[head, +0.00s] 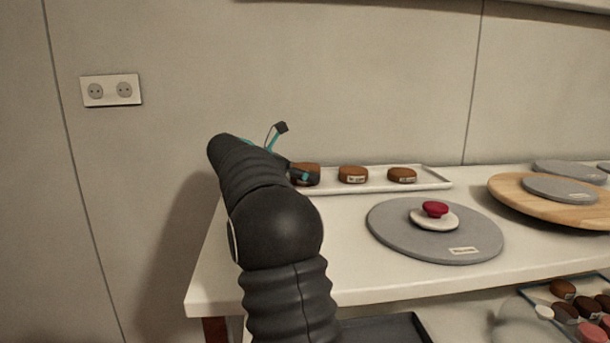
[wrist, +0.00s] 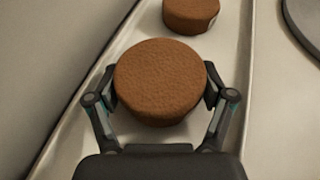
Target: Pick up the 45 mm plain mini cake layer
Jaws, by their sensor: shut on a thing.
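A round brown mini cake layer (wrist: 161,80) sits between my gripper's (wrist: 160,88) two fingers in the wrist view. The pads touch it on its left and right sides, so my gripper is shut on it. In the head view this brown cake (head: 306,174) shows at the left end of the white tray (head: 432,180), partly hidden behind my arm and gripper. I cannot tell whether it touches the tray. Two more brown cakes stand to its right on the tray, a middle one (head: 353,174) and a right one (head: 402,175), each with a small label.
A grey turntable (head: 390,236) with a white disc and red knob stands right of my arm. A wooden board (head: 508,199) with a grey disc is at the right. The wall is close behind the tray. A lower shelf holds several small cakes (head: 562,289).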

